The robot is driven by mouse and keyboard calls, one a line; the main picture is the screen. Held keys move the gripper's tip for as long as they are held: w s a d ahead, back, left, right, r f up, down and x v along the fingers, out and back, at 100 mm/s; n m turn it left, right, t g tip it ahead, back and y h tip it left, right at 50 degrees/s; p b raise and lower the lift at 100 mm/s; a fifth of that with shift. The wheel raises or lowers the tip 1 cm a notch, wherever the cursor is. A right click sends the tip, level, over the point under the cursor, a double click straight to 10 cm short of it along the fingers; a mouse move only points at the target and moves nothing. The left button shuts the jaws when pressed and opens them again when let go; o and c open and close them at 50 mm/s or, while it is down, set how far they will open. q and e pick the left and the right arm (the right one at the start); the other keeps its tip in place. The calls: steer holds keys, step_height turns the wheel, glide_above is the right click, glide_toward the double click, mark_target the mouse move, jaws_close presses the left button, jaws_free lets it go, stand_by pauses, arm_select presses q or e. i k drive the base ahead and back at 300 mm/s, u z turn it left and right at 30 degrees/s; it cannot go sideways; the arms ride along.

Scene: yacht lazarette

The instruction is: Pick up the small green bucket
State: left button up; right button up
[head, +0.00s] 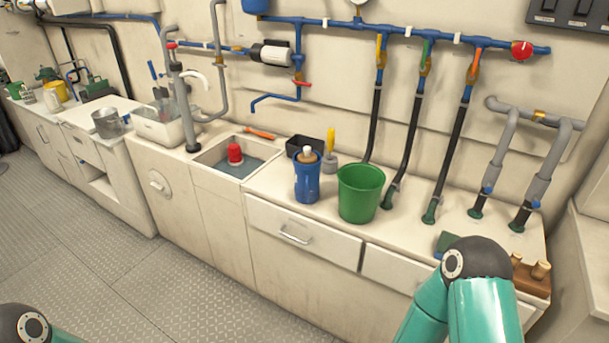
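A small green bucket (360,194) stands upright on the white counter, right of a blue bottle-like container (307,177). Its open top faces up and it looks empty from here. My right arm comes in at the bottom right, in front of the counter, and only its teal links and dark joint show. A small part of my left arm shows at the bottom left corner. Neither gripper is in view, and nothing of mine touches the bucket.
A sink (238,158) with a red object (235,153) lies left of the blue container. Black hoses (405,145) rise behind the bucket. A wooden block (532,280) and a small green item (447,242) sit at the counter's right. The metal floor (120,265) is clear.

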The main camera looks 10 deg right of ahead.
mark_target(360, 185)
steer(key=i, duration=1.2)
steer(key=z, duration=0.4)
